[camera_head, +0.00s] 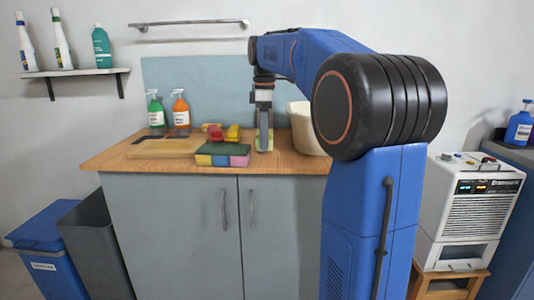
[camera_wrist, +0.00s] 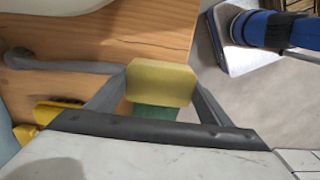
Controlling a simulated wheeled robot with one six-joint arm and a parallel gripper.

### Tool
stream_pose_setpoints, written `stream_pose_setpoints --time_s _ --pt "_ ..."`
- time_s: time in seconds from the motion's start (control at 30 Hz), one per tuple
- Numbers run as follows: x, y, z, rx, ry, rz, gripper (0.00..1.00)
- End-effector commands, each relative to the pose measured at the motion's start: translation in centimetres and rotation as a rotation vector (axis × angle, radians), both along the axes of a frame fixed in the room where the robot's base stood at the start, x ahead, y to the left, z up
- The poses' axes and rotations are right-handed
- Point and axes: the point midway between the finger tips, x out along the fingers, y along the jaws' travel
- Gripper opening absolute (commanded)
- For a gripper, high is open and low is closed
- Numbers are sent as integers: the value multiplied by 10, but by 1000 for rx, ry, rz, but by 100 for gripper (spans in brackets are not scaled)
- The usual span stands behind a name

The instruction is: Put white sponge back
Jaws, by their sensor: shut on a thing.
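My gripper (camera_head: 265,138) points straight down over the wooden counter top, right of the coloured sponges. It is shut on a sponge (camera_wrist: 162,82), with one finger on each side. The held sponge has a pale yellow face and a green part in the wrist view; in the head view only a pale yellow-green edge shows, close to the counter. I cannot tell whether it touches the wood. A stack of coloured sponges (camera_head: 222,155) lies at the counter's front edge, with red and yellow pieces (camera_head: 222,132) behind it. I see no clearly white sponge.
A white basin (camera_head: 304,128) stands close right of my gripper. A wooden board (camera_head: 165,148) lies left of the sponges. A green spray bottle (camera_head: 156,113) and an orange spray bottle (camera_head: 180,112) stand behind it. The counter's front edge (camera_head: 285,171) is near.

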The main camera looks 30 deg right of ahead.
Motion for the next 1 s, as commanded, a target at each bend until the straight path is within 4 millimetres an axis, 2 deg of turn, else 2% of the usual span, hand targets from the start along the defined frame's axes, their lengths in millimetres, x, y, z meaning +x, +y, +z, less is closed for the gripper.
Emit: stream_pose_setpoints --time_s 0.27,0.5,0.9,0.93,0.97,1.0 --pt "0 0 -19 -1 -1 0 55" --pt "-1 0 -49 0 0 0 55" --pt "0 0 -54 -1 -1 0 55" --pt "0 0 -55 -1 -1 0 75" --pt "0 0 -54 -1 -1 0 81" --pt "0 0 -54 -1 -1 0 81"
